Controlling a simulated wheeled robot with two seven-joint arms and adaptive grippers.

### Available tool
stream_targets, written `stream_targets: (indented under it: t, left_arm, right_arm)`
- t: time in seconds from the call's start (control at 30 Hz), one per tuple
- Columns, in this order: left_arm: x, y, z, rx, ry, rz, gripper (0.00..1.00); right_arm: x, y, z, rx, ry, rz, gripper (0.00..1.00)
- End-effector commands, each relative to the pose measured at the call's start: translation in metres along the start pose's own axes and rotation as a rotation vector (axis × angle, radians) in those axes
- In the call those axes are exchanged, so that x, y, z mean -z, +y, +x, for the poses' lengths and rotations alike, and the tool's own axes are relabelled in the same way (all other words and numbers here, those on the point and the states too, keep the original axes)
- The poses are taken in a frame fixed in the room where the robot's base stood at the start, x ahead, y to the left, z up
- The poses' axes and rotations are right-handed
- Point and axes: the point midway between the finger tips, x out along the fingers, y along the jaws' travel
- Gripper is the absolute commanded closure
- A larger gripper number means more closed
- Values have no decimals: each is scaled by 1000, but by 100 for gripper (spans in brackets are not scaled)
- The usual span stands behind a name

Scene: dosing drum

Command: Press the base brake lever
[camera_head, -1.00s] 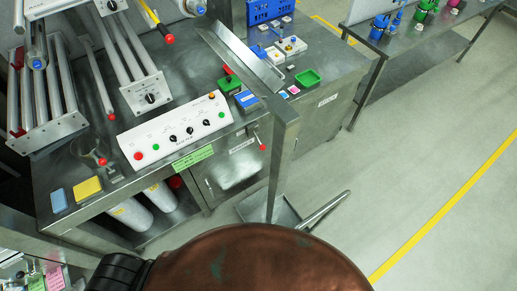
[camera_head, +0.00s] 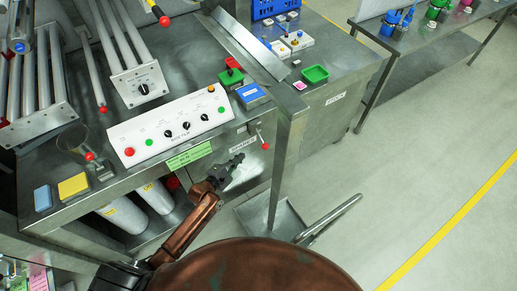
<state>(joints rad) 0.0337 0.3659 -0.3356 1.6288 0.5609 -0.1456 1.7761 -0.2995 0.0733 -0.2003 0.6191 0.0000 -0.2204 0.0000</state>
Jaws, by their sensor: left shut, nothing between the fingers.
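A grey metal bar (camera_head: 330,219) slants up to the right from a metal base plate (camera_head: 256,217) near the floor; it looks like a lever, but I cannot read a label on it. A small lever with a red knob (camera_head: 265,146) sticks out at the front of the metal cabinet. I cannot tell which is the base brake lever. My left gripper (camera_head: 239,159) is dark, shut and empty, in front of the cabinet door. It is left of the red knob and above and left of the bar, apart from the bar. My right gripper is out of view.
A white control panel (camera_head: 168,128) with knobs and buttons lies on the metal bench above my left arm. A metal post (camera_head: 283,165) rises from the base plate. The floor to the right (camera_head: 400,190) is clear.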

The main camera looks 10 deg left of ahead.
Motion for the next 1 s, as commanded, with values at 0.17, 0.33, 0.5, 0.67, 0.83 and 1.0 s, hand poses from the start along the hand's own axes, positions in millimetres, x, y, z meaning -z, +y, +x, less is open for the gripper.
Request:
stream_targets:
  t: [0.17,0.33,0.5,0.67,0.83,1.0]
  left_arm:
    - [-7,9,2,-14,-16,-34,100]
    - [-7,9,2,-13,-15,-32,100]
    - [-7,8,9,-13,-15,-31,100]
    - [-7,8,34,-13,-15,-30,100]
    - [-7,7,69,-11,-15,-30,100]
    - [-7,7,103,-12,-15,-29,100]
  right_arm:
    - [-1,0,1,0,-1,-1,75]
    - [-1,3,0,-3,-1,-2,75]
    - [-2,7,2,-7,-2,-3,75]
    - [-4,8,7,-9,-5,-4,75]
    - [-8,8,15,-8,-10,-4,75]
    - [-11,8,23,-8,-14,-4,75]
